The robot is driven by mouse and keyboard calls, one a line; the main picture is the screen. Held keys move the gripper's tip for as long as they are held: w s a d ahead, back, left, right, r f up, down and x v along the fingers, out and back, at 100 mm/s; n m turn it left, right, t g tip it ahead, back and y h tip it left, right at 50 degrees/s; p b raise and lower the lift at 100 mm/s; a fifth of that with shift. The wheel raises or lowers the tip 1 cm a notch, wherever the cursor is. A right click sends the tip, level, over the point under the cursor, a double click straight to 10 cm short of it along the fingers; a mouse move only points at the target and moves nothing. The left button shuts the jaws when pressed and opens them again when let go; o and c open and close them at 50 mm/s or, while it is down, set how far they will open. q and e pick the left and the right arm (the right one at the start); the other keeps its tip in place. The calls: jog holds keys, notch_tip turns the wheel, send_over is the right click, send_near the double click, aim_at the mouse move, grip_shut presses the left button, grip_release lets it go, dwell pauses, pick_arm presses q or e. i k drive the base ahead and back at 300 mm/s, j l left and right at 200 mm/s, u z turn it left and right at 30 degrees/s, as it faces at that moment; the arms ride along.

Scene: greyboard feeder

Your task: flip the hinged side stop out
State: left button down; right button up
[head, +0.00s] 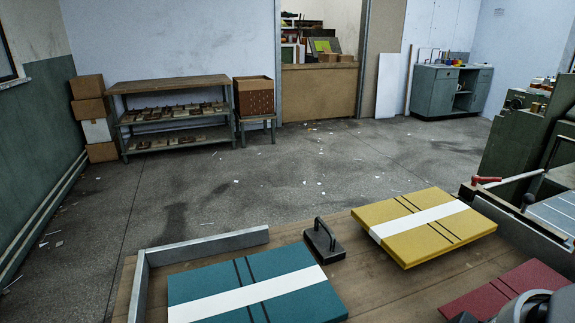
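At the right, beside the green machine (525,135), a lever with a red grip (487,180) and a pale rod lies near the rail of a grey-blue feed table (556,213). I cannot tell whether this lever belongs to the hinged side stop. No hinge or stop can be clearly made out at this size. A rounded grey part of my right arm shows at the bottom right corner. The fingers of my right gripper cannot be seen, and my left gripper is not in view.
A wooden table with a raised grey metal edge (210,246) holds teal (205,285), yellow (400,222) and red (500,288) boards and a black-handled block (324,242). A shelf bench (170,85) and stacked boxes (90,110) stand behind. The floor between is open.

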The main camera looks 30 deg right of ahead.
aim_at(530, 242)
jog(key=k+l+z, duration=0.1)
jog(key=z, duration=2.4)
